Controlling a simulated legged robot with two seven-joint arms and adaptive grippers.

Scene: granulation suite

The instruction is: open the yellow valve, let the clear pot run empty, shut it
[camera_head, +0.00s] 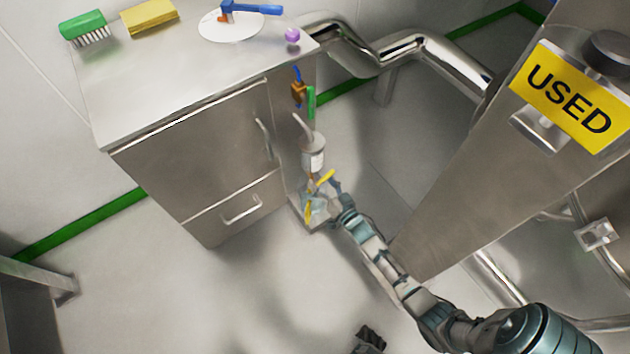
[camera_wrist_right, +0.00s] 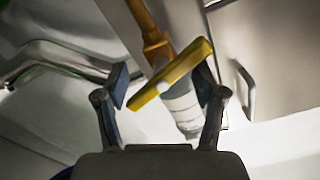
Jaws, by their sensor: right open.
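In the head view the yellow valve (camera_head: 325,177) is a short bar handle on piping at the cabinet's right side, below a grey pot (camera_head: 314,150) with a white label. A clear pot (camera_head: 317,212) sits low beneath it. My right gripper (camera_head: 335,185) is beside the handle. In the right wrist view the yellow handle (camera_wrist_right: 178,72) lies slanted between the open fingers (camera_wrist_right: 162,84), with an orange pipe (camera_wrist_right: 152,35) above and a clear, marked container (camera_wrist_right: 181,104) behind. Contact with the fingers is unclear, and I cannot tell the liquid level. My left gripper is not discernible.
A steel cabinet (camera_head: 190,160) carries a green brush (camera_head: 84,26), a yellow sponge (camera_head: 150,17), a white disc (camera_head: 228,30) with a blue tool, and a purple piece (camera_head: 292,35). A large steel body with a USED sign (camera_head: 568,97) stands right. Open floor lies in front.

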